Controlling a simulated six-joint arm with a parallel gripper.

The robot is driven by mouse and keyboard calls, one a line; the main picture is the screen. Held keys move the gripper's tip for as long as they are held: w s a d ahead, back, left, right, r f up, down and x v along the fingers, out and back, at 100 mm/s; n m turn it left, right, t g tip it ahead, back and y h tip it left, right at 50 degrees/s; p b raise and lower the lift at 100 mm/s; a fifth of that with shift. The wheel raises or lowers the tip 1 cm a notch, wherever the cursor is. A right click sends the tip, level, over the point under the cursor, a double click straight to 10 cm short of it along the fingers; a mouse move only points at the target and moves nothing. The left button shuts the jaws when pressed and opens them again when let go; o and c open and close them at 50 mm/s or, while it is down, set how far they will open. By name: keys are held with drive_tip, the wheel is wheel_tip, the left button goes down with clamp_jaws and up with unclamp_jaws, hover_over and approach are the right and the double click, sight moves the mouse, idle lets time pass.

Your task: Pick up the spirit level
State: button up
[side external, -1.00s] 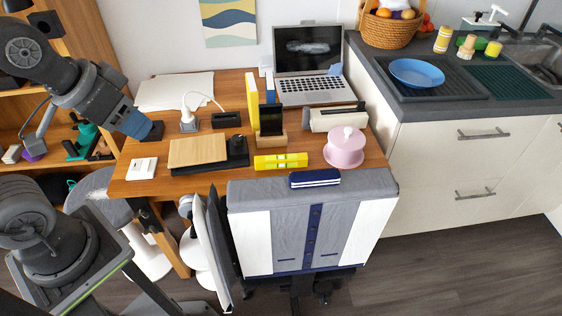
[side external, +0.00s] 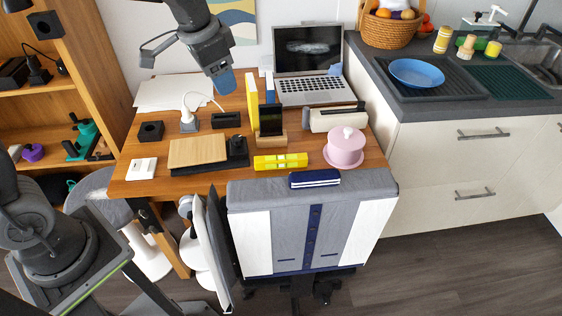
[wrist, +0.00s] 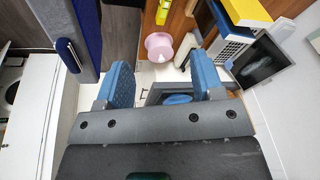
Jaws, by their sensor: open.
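The spirit level (side external: 281,161) is a yellow bar lying flat near the front edge of the wooden desk, left of the pink lidded pot. In the wrist view the yellow spirit level (wrist: 179,10) shows at the top edge, partly cut off. My gripper (side external: 226,88) is above the back of the desk, behind and left of the spirit level and well apart from it. In the wrist view my gripper (wrist: 163,84) has its two blue fingers spread wide with nothing held between them.
The pink pot (side external: 346,147) stands right of the level. A phone on a wooden stand (side external: 271,122) and a yellow book (side external: 252,100) stand behind it. A wooden board (side external: 197,151) lies left. A dark blue case (side external: 315,178) rests on the grey chair back in front. A laptop (side external: 309,65) stands behind.

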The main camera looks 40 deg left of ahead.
drive_tip(key=w+f+m+g, duration=0.1)
drive_tip(key=w+f+m, duration=0.1)
drive_tip(key=w+f, duration=0.4)
drive_tip(key=m+g, duration=0.2)
drive_tip(key=m, duration=0.1)
hover_over(281, 158)
wheel_tip(281, 158, down, 15)
drive_tip(key=f, duration=0.7)
drive_tip(key=shift+a+f, duration=0.3)
drive_tip(key=shift+f, duration=0.1)
drive_tip(key=shift+w+d+f, duration=0.1)
drive_tip(key=shift+d+f, duration=0.05)
drive_tip(key=shift+f, duration=1.35)
drive_tip(key=shift+d+f, duration=0.1)
drive_tip(key=shift+f, duration=1.35)
drive_tip(key=c, duration=1)
